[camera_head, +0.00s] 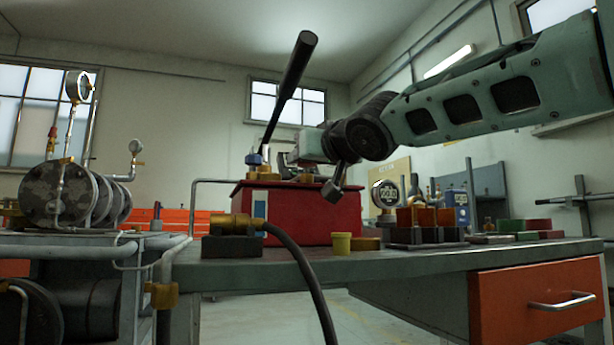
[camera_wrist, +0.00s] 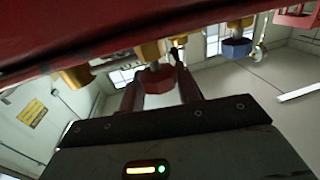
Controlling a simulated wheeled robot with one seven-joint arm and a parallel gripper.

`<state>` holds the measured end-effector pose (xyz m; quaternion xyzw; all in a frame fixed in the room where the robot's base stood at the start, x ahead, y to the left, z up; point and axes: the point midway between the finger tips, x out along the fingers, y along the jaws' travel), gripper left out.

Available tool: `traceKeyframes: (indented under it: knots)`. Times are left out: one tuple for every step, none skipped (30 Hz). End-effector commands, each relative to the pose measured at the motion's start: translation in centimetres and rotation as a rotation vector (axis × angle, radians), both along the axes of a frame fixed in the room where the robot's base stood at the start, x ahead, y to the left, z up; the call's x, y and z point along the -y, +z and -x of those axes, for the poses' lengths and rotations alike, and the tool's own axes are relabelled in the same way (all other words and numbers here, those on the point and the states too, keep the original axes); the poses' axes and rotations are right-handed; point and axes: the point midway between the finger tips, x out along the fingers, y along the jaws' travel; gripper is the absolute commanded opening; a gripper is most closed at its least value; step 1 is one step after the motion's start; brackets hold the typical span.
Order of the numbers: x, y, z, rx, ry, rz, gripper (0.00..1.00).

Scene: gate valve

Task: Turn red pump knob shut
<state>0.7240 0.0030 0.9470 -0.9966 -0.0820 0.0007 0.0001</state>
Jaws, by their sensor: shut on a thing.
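The red pump (camera_head: 320,215) is a red box on the workbench with a long black lever rising from its top. In the wrist view its red body (camera_wrist: 90,28) runs across the top left. The red knob (camera_wrist: 158,79) sits on a brass fitting between the two fingers of my gripper (camera_wrist: 160,86), which is shut on it. In the head view my arm reaches in from the right over the pump, and the red knob cannot be made out there. A blue knob (camera_wrist: 237,47) on another brass fitting is apart from my gripper; it also shows in the head view (camera_head: 254,160).
A black hose with a brass coupling (camera_head: 234,221) lies before the pump. Pipes and a tank (camera_head: 58,194) stand at left. An orange drawer (camera_head: 535,300) is at right.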

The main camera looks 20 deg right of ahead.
Motion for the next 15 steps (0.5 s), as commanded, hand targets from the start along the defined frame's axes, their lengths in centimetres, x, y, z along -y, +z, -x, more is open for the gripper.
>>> traceKeyframes:
  knots:
    - [0.13,-0.62,-0.05,0.002,-0.018,0.003,0.1]
    - [0.16,-0.57,-0.06,0.003,-0.028,0.001,0.1]
    - [0.11,-0.6,-0.05,0.002,-0.041,0.001,0.1]
    - [0.09,-0.55,-0.06,0.003,-0.05,0.002,0.1]
    - [0.06,-0.56,-0.04,0.002,-0.059,0.0,0.11]
    - [0.05,-0.51,-0.04,0.003,-0.072,0.001,0.11]
    - [0.03,-0.51,-0.04,0.003,-0.082,0.0,0.11]
    - [0.08,-0.48,-0.03,0.003,-0.093,0.001,0.11]
    - [0.01,-0.47,-0.02,0.003,-0.106,0.0,0.11]
    - [0.02,-0.46,-0.03,0.003,-0.116,0.001,0.11]
    - [0.02,-0.45,-0.04,0.003,-0.128,-0.001,0.11]
    - [0.06,-0.47,-0.07,0.002,-0.144,0.0,0.11]
    - [0.03,-0.43,-0.07,0.003,-0.156,-0.001,0.11]
    - [-0.01,-0.45,-0.06,0.003,-0.168,-0.001,0.11]
    - [-0.03,-0.39,-0.05,0.004,-0.187,-0.002,0.1]
